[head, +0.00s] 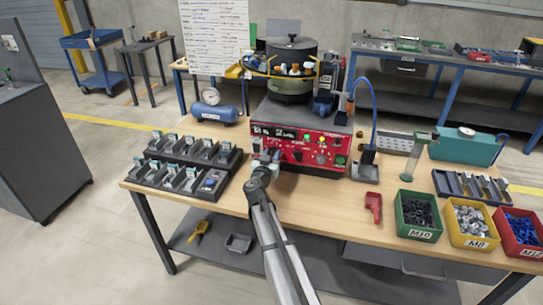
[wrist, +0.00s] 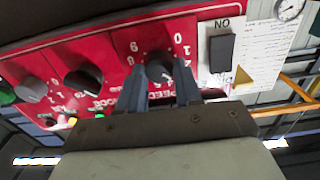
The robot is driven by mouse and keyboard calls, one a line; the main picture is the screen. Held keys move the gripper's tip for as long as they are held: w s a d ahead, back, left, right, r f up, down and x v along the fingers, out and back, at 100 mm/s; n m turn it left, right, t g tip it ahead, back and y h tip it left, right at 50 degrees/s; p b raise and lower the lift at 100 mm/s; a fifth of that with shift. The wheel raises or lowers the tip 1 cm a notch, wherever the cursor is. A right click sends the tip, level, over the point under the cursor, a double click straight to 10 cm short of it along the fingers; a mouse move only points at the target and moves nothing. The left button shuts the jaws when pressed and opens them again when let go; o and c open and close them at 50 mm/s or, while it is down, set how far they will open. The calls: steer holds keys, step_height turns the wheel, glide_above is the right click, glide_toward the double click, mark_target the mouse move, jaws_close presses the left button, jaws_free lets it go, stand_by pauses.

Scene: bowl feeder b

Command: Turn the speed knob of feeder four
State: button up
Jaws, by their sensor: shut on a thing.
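The feeder's red control panel (head: 310,150) faces me at the middle of the bench, under the dark bowl (head: 291,50). In the wrist view the panel (wrist: 110,42) appears turned over. The speed knob (wrist: 158,66) is dark and round, with numerals around it and partly hidden "SPEED" lettering beside it. My gripper (wrist: 160,88) is shut on this knob, one finger on each side. In the head view my gripper (head: 271,158) reaches the panel's lower left and hides the knob.
In the wrist view, two other knobs (wrist: 84,80) (wrist: 31,89) and a black rocker switch (wrist: 221,52) flank the speed knob. Racks of small parts (head: 185,165) stand left. A red scoop (head: 373,207) and bins, including a green one (head: 418,216), stand right.

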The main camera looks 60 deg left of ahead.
steer(key=shift+c, duration=0.8)
steer(key=shift+m, duration=2.8)
steer(key=o, duration=1)
steer(key=shift+o, duration=0.2)
steer(key=shift+d, duration=0.1)
